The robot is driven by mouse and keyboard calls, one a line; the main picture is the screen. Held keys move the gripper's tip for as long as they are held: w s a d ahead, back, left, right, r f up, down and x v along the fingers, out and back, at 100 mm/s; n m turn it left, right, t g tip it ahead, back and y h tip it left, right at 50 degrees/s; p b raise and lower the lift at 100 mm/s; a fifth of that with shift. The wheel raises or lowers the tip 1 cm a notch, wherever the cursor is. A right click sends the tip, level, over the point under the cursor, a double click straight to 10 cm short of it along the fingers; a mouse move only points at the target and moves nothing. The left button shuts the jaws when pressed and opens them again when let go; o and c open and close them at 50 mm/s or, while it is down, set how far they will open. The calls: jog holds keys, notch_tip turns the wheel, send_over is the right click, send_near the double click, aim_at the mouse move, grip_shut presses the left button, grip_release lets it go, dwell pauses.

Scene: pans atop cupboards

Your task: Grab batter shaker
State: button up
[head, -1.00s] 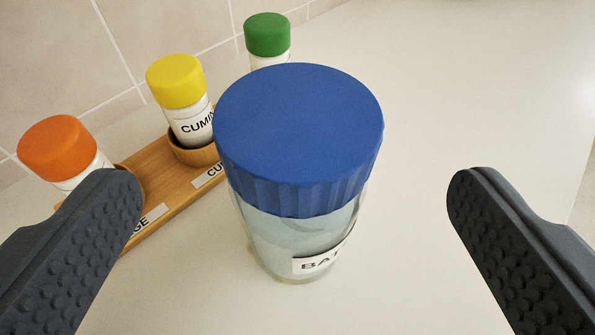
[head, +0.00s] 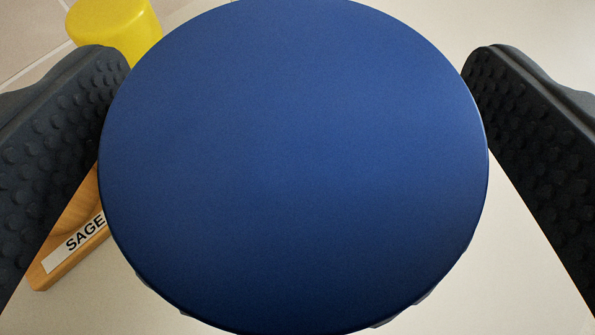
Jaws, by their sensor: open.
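The batter shaker (head: 293,165) fills the middle of the head view. Only its round blue lid shows from above; its clear body and label are hidden under the lid. My gripper (head: 298,62) is open, with one dark, studded finger at the left of the lid and the other at the right. The lid lies between the fingers.
A wooden spice rack (head: 45,277) with a SAGE label shows at the lower left, close to my left finger. A yellow-capped jar (head: 115,28) stands at the upper left behind that finger. The pale countertop (head: 470,290) is clear at the right.

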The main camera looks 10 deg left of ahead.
jog(key=shift+r, duration=0.1)
jog(key=c, duration=1.9)
